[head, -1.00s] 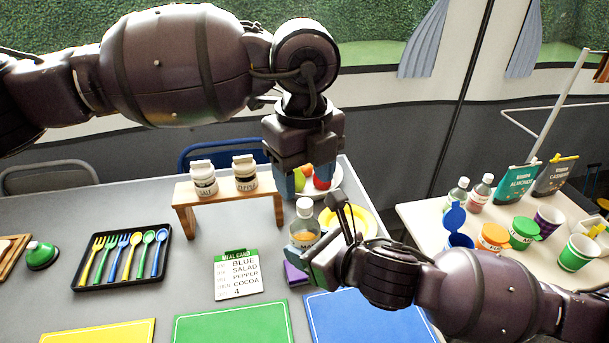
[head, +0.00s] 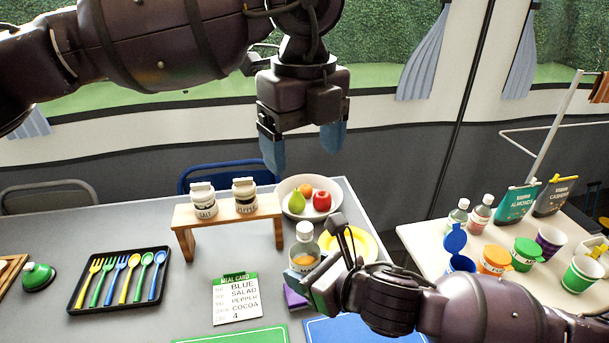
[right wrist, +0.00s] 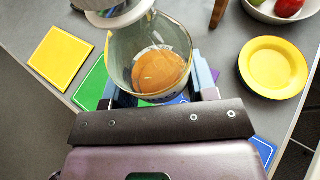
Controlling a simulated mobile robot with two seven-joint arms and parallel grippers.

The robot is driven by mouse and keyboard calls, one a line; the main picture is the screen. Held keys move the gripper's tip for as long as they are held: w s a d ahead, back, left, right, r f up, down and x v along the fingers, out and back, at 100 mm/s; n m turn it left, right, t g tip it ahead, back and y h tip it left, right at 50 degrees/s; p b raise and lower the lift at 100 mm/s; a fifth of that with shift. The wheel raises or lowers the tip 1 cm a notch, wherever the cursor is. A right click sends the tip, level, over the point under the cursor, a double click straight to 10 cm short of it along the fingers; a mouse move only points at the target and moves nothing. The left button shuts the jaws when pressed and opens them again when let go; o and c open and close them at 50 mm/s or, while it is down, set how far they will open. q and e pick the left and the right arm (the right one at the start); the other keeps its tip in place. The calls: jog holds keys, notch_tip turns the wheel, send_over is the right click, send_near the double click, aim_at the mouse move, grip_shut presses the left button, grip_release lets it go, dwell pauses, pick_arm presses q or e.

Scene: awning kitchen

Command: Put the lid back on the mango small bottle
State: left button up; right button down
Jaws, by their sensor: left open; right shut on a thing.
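The mango small bottle (head: 303,257) is clear with an orange filling and stands roughly upright above the table. My right gripper (head: 314,284) is shut around its lower body; in the right wrist view the bottle (right wrist: 150,55) is between the fingers. A white lid (head: 304,230) is on top of the bottle's neck; how tightly it sits cannot be told. The right wrist view shows only part of the white top (right wrist: 118,14). My left gripper (head: 303,148) is open and empty, well above the bottle and behind it, fingers pointing down.
A wooden stand (head: 228,221) with salt and pepper jars is left of the bottle. A fruit bowl (head: 289,208) and a yellow plate (head: 366,243) are behind and right. A purple block (head: 295,298) lies below the right gripper. A cutlery tray (head: 95,303) is at left.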

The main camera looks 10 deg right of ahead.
pick_arm(q)
jog(key=shift+r, duration=1.7)
